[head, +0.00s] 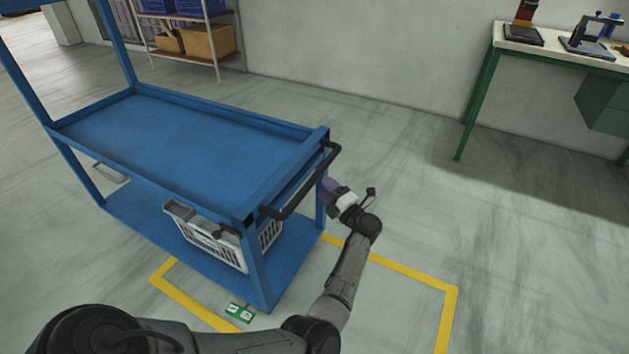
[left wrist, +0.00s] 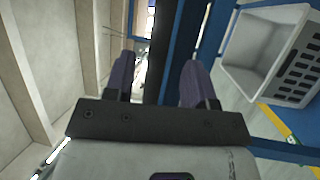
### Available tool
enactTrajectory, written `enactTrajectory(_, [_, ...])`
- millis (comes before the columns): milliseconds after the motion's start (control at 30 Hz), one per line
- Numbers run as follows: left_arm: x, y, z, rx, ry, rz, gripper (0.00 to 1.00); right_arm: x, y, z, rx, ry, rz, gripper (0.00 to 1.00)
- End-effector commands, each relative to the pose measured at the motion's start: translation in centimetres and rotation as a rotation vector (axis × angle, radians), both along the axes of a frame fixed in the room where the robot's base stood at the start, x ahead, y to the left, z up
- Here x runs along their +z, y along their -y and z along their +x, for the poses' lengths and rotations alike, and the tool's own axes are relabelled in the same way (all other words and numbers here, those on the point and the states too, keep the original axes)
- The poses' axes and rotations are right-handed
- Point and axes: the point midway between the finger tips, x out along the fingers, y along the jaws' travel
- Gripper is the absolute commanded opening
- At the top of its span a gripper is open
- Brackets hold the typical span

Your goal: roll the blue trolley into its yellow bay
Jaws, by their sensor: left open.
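The blue trolley (head: 190,130) stands at the left centre of the head view, its near end over part of the yellow floor outline of the bay (head: 405,272). Its black handle (head: 310,183) sticks out from the end facing me. My left gripper (head: 333,188) is at the handle's far half, fingers open. In the left wrist view a dark bar, seemingly the handle (left wrist: 160,50), runs between the two purple fingers of the gripper (left wrist: 158,80), with a gap on at least one side. The blue frame (left wrist: 187,40) is close by. My right gripper is not in view.
A grey basket (head: 215,243) sits on the trolley's lower shelf. A green-legged bench (head: 485,85) stands at the back right, and a shelf with boxes (head: 217,62) stands by the wall. The floor inside the bay, right of the trolley, is clear apart from my arm above it.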

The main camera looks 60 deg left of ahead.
Motion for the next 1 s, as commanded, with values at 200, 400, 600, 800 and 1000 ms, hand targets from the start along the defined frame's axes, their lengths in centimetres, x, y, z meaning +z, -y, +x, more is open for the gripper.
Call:
enactTrajectory(200, [0.5, -3.4, -0.5, 0.002, 0.002, 0.001, 0.51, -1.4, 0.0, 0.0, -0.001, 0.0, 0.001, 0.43])
enactTrajectory(400, [0.9, -5.3, -0.7, 0.0, 0.001, 0.0, 0.51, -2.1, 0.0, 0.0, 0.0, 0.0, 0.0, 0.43])
enactTrajectory(600, [1.1, -5.9, -0.7, -0.001, 0.001, 0.0, 0.51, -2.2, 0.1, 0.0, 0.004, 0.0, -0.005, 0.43])
enactTrajectory(800, [1.1, -6.0, -0.7, -0.001, 0.0, 0.0, 0.51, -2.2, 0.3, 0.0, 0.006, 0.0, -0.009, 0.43])
enactTrajectory(1000, [1.1, -6.0, -0.7, -0.001, 0.0, 0.0, 0.39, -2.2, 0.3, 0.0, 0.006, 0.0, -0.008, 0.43])
